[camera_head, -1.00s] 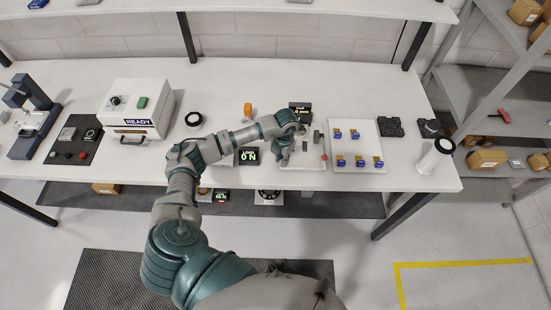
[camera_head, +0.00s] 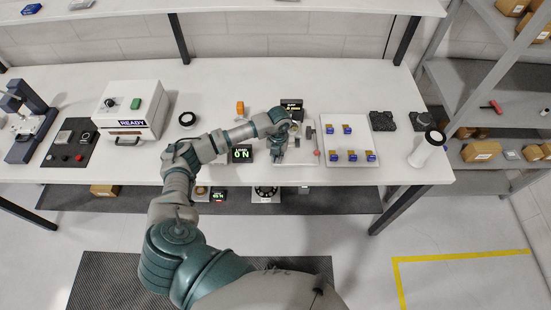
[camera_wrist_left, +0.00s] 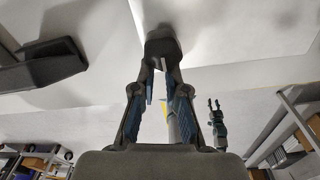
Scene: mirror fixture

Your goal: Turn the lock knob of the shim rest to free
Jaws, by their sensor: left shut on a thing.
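The shim rest appears to be the small white fixture (camera_head: 296,162) on the bench, partly covered by my left arm. My left gripper (camera_head: 277,156) points down at its left part. In the left wrist view the fingers of my left gripper (camera_wrist_left: 162,68) close at their tips on a dark knob (camera_wrist_left: 163,43), which looks like the lock knob. A thin pale line shows below the knob, between the fingers; the knob's setting is not readable. A small teal jointed part, likely my right gripper (camera_wrist_left: 216,108), shows in that view, too small to judge.
A dark display (camera_head: 291,106) stands behind the fixture and a 0 N load display (camera_head: 242,154) left of it. A white panel with several blue-and-tan pieces (camera_head: 364,129) lies to the right. A white box marked READY (camera_head: 148,97) stands left.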

